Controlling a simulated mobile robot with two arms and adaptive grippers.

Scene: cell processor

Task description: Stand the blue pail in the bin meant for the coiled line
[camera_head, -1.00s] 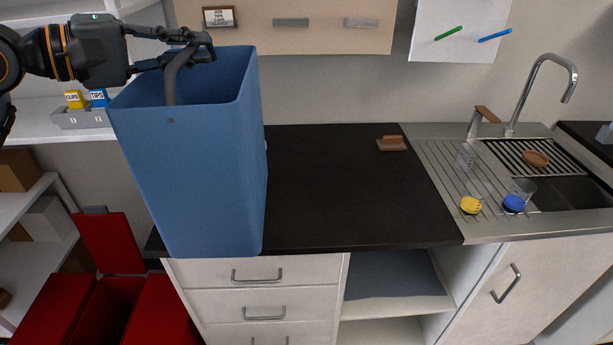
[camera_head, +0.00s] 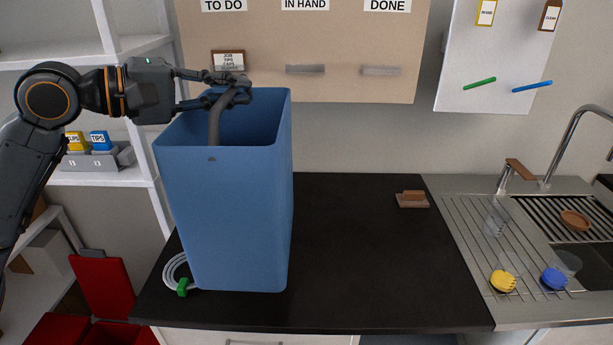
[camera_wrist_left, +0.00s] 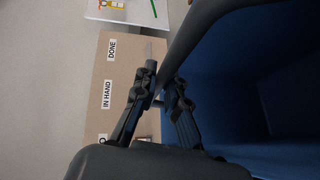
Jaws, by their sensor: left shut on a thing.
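The tall blue pail (camera_head: 225,220) is upright in front of the black counter at the left. I cannot tell whether its base touches the counter. My left gripper (camera_head: 238,88) is shut on the pail's dark grey handle (camera_head: 214,125) above its rim. The wrist view shows the gripper (camera_wrist_left: 160,92) beside the pail's blue inside (camera_wrist_left: 255,95). A coiled white line with a green clip (camera_head: 183,287) lies on the counter, partly hidden by the pail. Red bins (camera_head: 98,290) stand low at the left, partly cut off; no label on them is readable. My right gripper is not in view.
The black counter (camera_head: 360,270) is mostly clear right of the pail, with a small brown block (camera_head: 412,198) at the back. A sink with a drainboard (camera_head: 475,235) holds glasses with yellow and blue parts. White shelves (camera_head: 105,178) stand at the left.

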